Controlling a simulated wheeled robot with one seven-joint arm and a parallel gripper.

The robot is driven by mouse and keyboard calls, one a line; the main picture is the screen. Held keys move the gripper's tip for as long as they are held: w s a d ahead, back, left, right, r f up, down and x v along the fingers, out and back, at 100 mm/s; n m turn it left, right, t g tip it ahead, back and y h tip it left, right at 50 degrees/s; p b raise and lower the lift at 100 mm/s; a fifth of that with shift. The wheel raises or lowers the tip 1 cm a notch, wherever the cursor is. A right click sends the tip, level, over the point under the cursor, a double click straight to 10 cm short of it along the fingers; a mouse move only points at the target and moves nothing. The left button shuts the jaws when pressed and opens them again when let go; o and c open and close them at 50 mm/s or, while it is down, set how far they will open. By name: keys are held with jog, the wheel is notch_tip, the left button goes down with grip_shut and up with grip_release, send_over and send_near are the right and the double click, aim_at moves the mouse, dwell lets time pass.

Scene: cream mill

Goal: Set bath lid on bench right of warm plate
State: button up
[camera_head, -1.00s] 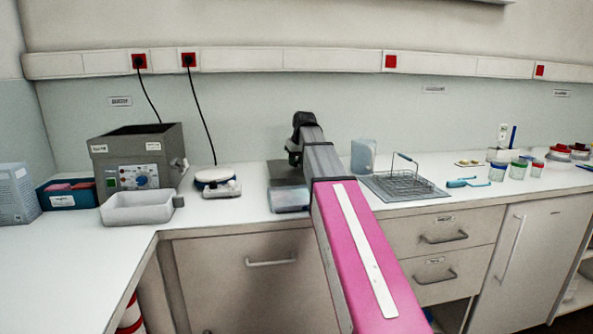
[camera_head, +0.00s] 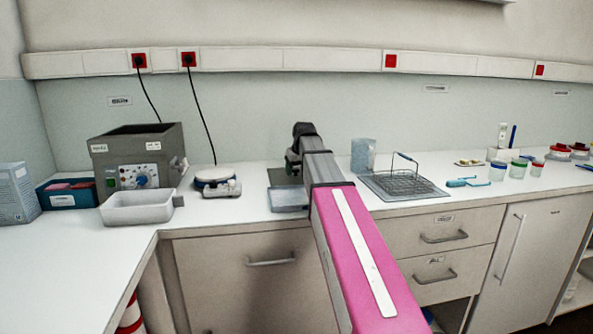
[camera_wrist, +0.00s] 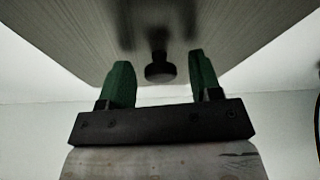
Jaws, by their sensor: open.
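The bath lid (camera_head: 283,178) is a dark grey flat plate at mid-bench, partly hidden by my arm. It lies right of the small white-and-blue device that looks like the warm plate (camera_head: 216,183). In the wrist view the lid (camera_wrist: 75,35) fills the top, with its black knob (camera_wrist: 160,72) between the green fingers. My gripper (camera_wrist: 161,78) is open, with a gap on each side of the knob. In the head view its fingers are hidden behind the arm. The grey bath (camera_head: 138,160) at left has an open top.
A pale translucent box (camera_head: 289,199) sits in front of the lid near the bench edge. A white tub (camera_head: 137,208) stands before the bath. Right of my arm are a bluish jug (camera_head: 362,155) and a wire rack on a tray (camera_head: 372,192). Bench between device and lid is clear.

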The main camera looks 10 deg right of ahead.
jog(key=shift+r, duration=0.1)
jog(key=v, duration=1.2)
